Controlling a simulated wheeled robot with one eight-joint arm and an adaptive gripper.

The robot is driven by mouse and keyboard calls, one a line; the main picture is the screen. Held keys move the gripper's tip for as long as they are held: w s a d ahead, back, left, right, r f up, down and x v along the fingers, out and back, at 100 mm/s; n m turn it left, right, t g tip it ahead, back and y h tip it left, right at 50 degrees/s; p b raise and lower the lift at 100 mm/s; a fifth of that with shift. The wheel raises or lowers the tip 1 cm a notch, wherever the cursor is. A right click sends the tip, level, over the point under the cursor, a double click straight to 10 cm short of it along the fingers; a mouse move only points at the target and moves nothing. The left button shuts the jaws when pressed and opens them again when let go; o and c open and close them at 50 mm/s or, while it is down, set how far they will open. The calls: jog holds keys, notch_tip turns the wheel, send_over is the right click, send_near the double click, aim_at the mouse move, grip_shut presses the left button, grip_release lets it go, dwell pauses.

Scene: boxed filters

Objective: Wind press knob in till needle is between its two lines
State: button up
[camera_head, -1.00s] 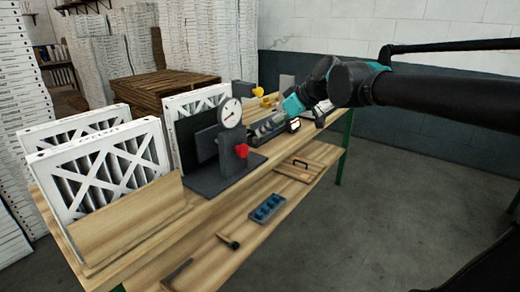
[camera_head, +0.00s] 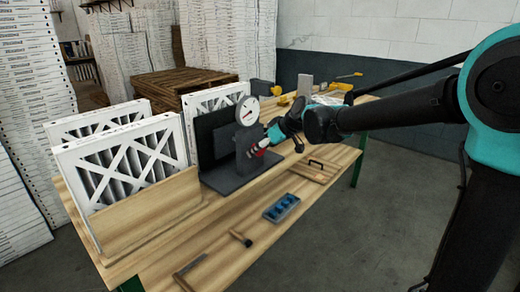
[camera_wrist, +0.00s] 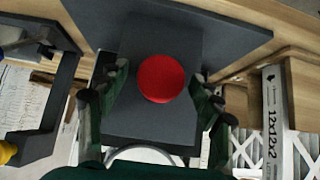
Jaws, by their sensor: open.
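The press (camera_head: 222,180) stands on the bench as a dark grey block on a dark base plate. Its round white gauge (camera_head: 247,111) faces out on top; the needle is too small to read against its lines. The red knob (camera_wrist: 161,78) is a round disc in the middle of the wrist view, on the press's grey face. My gripper (camera_wrist: 155,95) is open, with one finger on each side of the knob and a visible gap to it on both sides. In the head view my gripper (camera_head: 262,142) is at the knob, mostly covering it.
White-framed filters (camera_head: 125,165) stand upright left of the press. Yellow items (camera_head: 283,100) lie at the bench's back. The floor in front is clear.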

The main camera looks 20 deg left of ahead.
jog(key=shift+a+f, duration=0.15)
jog(key=c, duration=1.2)
jog(key=shift+w+g, duration=0.15)
jog(key=shift+g, duration=0.15)
jog(key=shift+w+m+g+y, duration=0.1)
jog(key=shift+m+g+y, duration=0.7)
jog(key=shift+g, duration=0.4)
jog(key=m+g+y, duration=0.2)
jog(key=g, duration=0.1)
jog(key=shift+f+m+g, duration=0.1)
jog(key=shift+m+g, duration=0.2)
jog(key=shift+m, duration=0.1)
